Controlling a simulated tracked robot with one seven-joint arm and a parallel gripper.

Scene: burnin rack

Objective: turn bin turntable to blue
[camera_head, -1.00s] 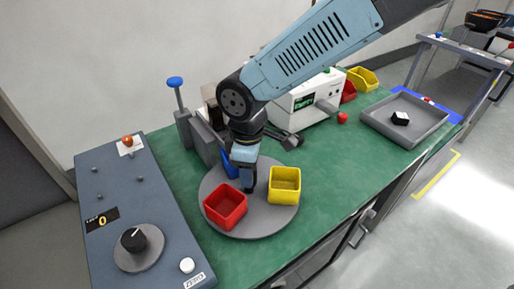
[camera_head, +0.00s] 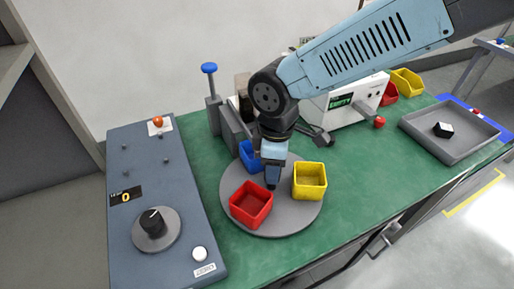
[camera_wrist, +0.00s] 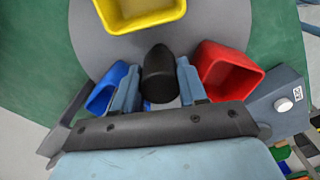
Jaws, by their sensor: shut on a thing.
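The grey round turntable (camera_head: 290,228) lies on the green bench and carries three bins. The red bin (camera_head: 251,204) is at its front left, the yellow bin (camera_head: 309,182) at its right and the blue bin (camera_head: 250,156) at its back left, partly hidden by my arm. My gripper (camera_head: 272,178) points down over the turntable's middle, between the bins. In the wrist view, its fingers stand on both sides of a black rounded post (camera_wrist: 159,75) and are shut on it. The wrist view also shows the blue bin (camera_wrist: 104,88), red bin (camera_wrist: 228,70) and yellow bin (camera_wrist: 140,12).
A blue-grey control panel (camera_head: 150,190) with a black dial (camera_head: 152,223) stands at left. Behind the turntable are a grey fixture with a blue-topped lever (camera_head: 209,68) and a white box (camera_head: 345,102). A grey tray (camera_head: 455,145) is at right. Bench is clear between turntable and tray.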

